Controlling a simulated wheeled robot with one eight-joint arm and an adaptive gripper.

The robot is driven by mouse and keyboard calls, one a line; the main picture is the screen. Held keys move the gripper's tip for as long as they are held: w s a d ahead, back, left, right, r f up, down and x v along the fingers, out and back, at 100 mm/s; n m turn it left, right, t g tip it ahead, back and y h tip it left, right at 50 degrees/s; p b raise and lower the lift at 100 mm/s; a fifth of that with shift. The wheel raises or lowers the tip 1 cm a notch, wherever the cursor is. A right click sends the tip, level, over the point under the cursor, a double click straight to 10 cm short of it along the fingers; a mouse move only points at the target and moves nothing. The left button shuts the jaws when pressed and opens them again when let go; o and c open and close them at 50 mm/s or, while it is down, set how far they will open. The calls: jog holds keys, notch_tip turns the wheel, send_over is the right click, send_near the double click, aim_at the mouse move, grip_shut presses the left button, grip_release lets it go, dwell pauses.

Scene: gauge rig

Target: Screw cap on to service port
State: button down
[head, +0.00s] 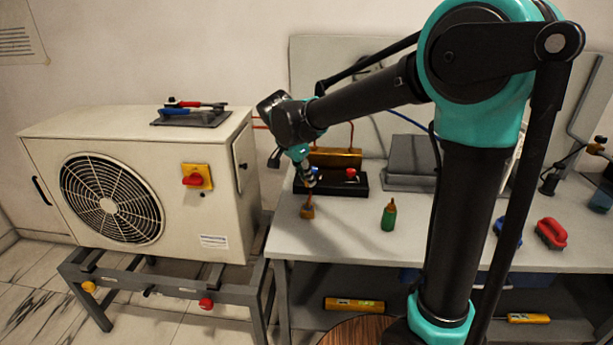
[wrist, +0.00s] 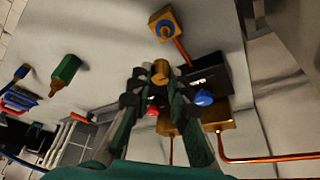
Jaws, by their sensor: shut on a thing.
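My gripper (wrist: 158,84) is shut on a small brass cap (wrist: 160,70), which sticks out between the fingertips in the wrist view. A square brass block with a round blue centre (wrist: 165,25), which looks like the service port, shows ahead of the cap at the top, with a copper pipe running from it. The cap and the block appear apart there. In the head view my gripper (head: 308,183) points down over the left part of the bench, just above the brass block (head: 307,212). The cap is too small to make out clearly in the head view.
Behind my gripper is a black base with a brass manifold (head: 335,157), a red knob (head: 351,173) and a blue knob (wrist: 203,97). A green bottle (head: 389,215) stands to the right. The white fan unit (head: 218,140) is left of the bench (head: 450,235).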

send_over(306, 206)
jog(key=shift+s+d+f, duration=0.1)
jog(key=shift+s+f, duration=0.05)
jog(key=shift+f, duration=2.3)
jog(key=shift+f, duration=0.25)
jog(key=shift+f, duration=0.35)
jog(key=shift+f, duration=0.7)
jog(key=m+g+h, duration=0.1)
jog(key=m, duration=0.3)
jog(key=shift+m+g, duration=0.4)
jog(key=shift+m, duration=0.2)
